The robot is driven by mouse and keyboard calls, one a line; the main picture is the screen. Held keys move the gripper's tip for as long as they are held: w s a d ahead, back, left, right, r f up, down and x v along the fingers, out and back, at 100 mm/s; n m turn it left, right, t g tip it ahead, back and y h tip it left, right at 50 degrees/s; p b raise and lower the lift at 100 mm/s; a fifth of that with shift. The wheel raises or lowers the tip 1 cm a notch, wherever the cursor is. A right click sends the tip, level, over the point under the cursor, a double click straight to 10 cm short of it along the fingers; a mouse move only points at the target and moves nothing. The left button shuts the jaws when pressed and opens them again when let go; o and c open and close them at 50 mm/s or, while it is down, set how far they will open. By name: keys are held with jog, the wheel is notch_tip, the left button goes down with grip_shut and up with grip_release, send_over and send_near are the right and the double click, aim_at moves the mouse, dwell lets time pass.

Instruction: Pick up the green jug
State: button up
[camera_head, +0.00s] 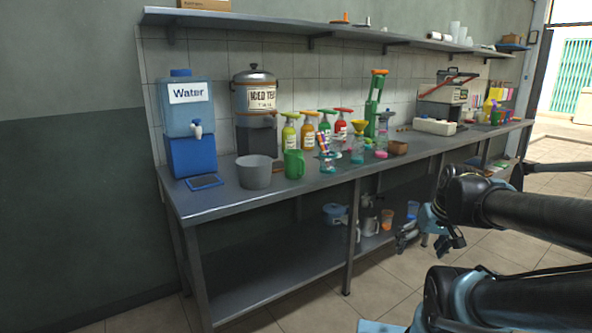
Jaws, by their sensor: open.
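The green jug (293,165) stands upright on the metal counter (225,201), close to its front edge. It is just right of a grey bowl-like pot (254,172). My gripper (432,236) is at the end of my dark arm on the right side of the view. It is open, off the front of the counter, and well to the right of and apart from the jug. No object shows between its fingers, though they are small and partly hidden by the arm.
A blue water dispenser (187,118) and an iced-tea urn (255,95) stand behind. Several colored bottles (308,135) crowd behind and right of the jug. A wall shelf (300,30) runs above. The floor (385,285) before the counter is clear.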

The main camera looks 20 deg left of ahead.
jog(key=w+a+r+n+t+y, duration=0.2)
jog(key=w+a+r+n+y, duration=0.25)
jog(key=w+a, duration=0.6)
jog(key=w+a+r+n+t+y, duration=0.25)
jog(key=w+a+r+y, duration=0.45)
jog(key=a, duration=0.6)
jog(key=t, duration=0.4)
send_near(302, 160)
jog(key=shift+g, duration=0.25)
jog(key=x, duration=1.1)
jog(key=shift+w+d+f, duration=0.1)
jog(key=shift+w+d, duration=0.15)
jog(key=shift+w, duration=0.2)
jog(key=shift+x, duration=2.55)
jog(key=shift+s+f, duration=0.1)
jog(key=shift+f, duration=0.05)
jog(key=c, duration=1.6)
